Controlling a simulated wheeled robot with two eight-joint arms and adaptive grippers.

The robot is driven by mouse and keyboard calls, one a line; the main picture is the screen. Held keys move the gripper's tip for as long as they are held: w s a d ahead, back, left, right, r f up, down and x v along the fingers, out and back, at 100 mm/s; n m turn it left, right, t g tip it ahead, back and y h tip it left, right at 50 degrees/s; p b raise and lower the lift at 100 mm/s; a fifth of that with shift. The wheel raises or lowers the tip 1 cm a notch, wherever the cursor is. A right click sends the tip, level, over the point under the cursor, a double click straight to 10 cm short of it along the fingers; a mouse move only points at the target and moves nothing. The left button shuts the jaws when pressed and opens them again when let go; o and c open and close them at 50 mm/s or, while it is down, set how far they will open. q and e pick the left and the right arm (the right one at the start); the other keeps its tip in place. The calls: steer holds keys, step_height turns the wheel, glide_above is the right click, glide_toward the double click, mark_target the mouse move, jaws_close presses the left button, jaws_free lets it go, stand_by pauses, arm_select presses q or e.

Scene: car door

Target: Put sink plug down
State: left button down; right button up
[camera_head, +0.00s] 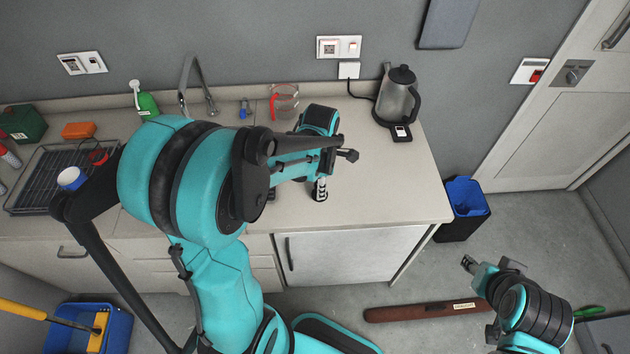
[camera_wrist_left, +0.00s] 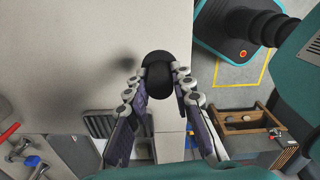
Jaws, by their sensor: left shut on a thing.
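The sink plug (camera_wrist_left: 158,72) is a black, rounded piece between the fingertips of my left gripper (camera_wrist_left: 160,78) in the left wrist view. The gripper is shut on it. The plug appears to be above the pale worktop (camera_head: 385,190), with a soft dark shadow apart from it on the left. In the head view my left gripper (camera_head: 320,190) points down over the front part of the worktop, and the plug cannot be made out there. My right gripper (camera_head: 470,263) is at the lower right, away from the worktop; its jaws are too small to judge.
A kettle (camera_head: 398,98) stands at the back right of the worktop. A measuring jug (camera_head: 285,100), tap (camera_head: 196,85) and green bottle (camera_head: 147,104) stand along the back. A dish rack (camera_head: 45,175) is at the left. The right front of the worktop is clear.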

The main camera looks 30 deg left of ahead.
arm_select(q)
steer(key=w+a+f, duration=0.2)
steer(key=a, duration=0.1)
steer(key=w+a+f, duration=0.1)
steer(key=shift+a+f+b, duration=0.15)
steer(key=shift+a+b, duration=0.05)
steer(key=shift+b, duration=0.2)
steer(key=shift+a+f, duration=0.1)
steer(key=shift+a, duration=0.1)
steer(key=shift+f, duration=0.15)
steer(key=shift+f+b, duration=0.6)
steer(key=shift+f, duration=1.25)
steer(key=shift+f, duration=0.2)
steer(key=c, duration=1.3)
jaws_free()
